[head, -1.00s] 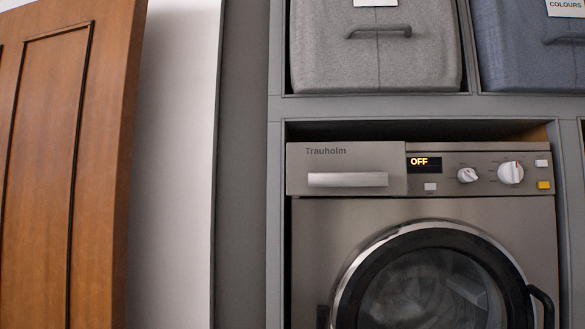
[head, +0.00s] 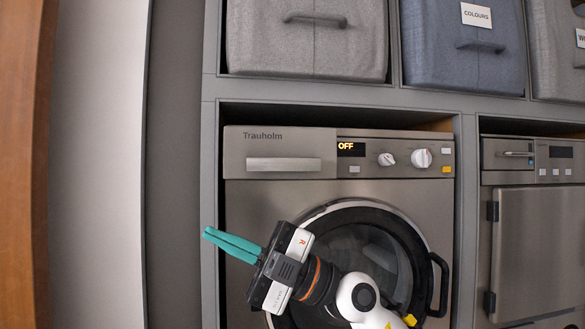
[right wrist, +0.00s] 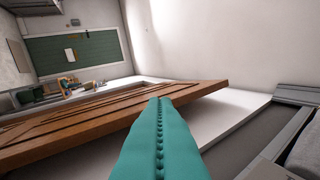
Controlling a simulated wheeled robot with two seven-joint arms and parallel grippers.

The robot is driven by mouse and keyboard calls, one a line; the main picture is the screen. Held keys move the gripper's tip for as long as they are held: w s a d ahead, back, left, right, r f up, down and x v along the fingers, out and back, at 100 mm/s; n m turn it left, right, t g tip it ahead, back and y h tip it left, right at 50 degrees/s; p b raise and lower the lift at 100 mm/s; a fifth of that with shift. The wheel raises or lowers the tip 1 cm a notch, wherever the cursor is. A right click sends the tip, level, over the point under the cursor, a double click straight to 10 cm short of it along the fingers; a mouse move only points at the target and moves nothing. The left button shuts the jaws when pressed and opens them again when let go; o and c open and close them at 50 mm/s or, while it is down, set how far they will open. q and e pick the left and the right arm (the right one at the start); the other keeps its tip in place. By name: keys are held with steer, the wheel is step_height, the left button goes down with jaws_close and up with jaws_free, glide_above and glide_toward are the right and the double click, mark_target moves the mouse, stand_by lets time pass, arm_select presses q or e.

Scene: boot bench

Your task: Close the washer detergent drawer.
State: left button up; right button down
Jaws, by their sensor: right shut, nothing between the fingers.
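The washer (head: 245,215) is a brushed-metal front loader with an "OFF" display (head: 351,148). Its detergent drawer (head: 285,142) is the upper-left panel marked "Trauholm", with a pale bar handle (head: 284,164). The drawer front appears to stand out a little from the control panel beside it. My right gripper (head: 207,233), with teal fingers, is in front of the washer's left side, below the drawer in the picture and apart from it. Its fingers are shut and empty, pointing left. They also show in the right wrist view (right wrist: 160,104), where the drawer is not seen. My left gripper is not in view.
A wooden door (head: 22,165) stands at the left; the right wrist view shows it beyond my fingers (right wrist: 110,118). Fabric bins (head: 305,50) fill the shelf above the washer. The round washer door has a black handle (head: 439,285). Another metal appliance (head: 535,240) stands at the right.

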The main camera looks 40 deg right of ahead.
steer(key=s+d+r+m+t+h, duration=0.55)
steer(key=s+d+r+h, duration=0.35)
steer(key=s+d+h, duration=0.5)
steer(key=m+h+p, duration=0.1)
steer(key=p, duration=0.4)
glide_toward(275, 170)
steer(key=w+a+r, duration=0.1)
steer(key=w+a, duration=0.1)
steer(key=a, duration=0.2)
steer(key=w+d, duration=0.2)
steer(key=w, duration=0.1)
steer(key=shift+d+g+h, duration=0.1)
steer(key=shift+g+h, duration=0.2)
steer(key=shift+g, duration=0.05)
steer(key=shift+w+d+f, duration=0.1)
steer(key=shift+w+d, duration=0.2)
steer(key=shift+a, duration=0.1)
